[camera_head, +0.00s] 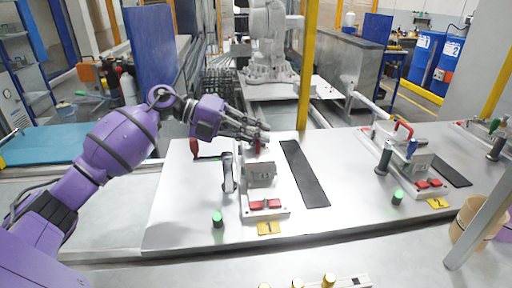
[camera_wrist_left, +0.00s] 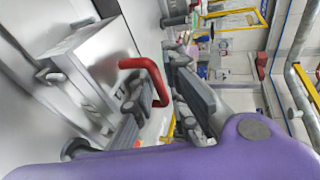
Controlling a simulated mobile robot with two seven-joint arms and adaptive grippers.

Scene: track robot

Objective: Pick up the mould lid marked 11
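A grey mould block with a lid (camera_head: 261,170) stands in the left-hand fixture on the white table; dark marking on its front is too small to read surely. In the left wrist view the metal block (camera_wrist_left: 95,55) lies at the left, with a red bar handle (camera_wrist_left: 150,72) on it. My left gripper (camera_head: 262,138) is above and behind the block, at the red handle, which is partly hidden in the head view. In the left wrist view its fingers (camera_wrist_left: 160,108) are apart, with the handle's end between them. My right gripper is out of view.
A black strip (camera_head: 305,173) lies right of the fixture. A second fixture with a red handle (camera_head: 404,127) stands at the right. Yellow labels (camera_head: 269,228) mark the stations.

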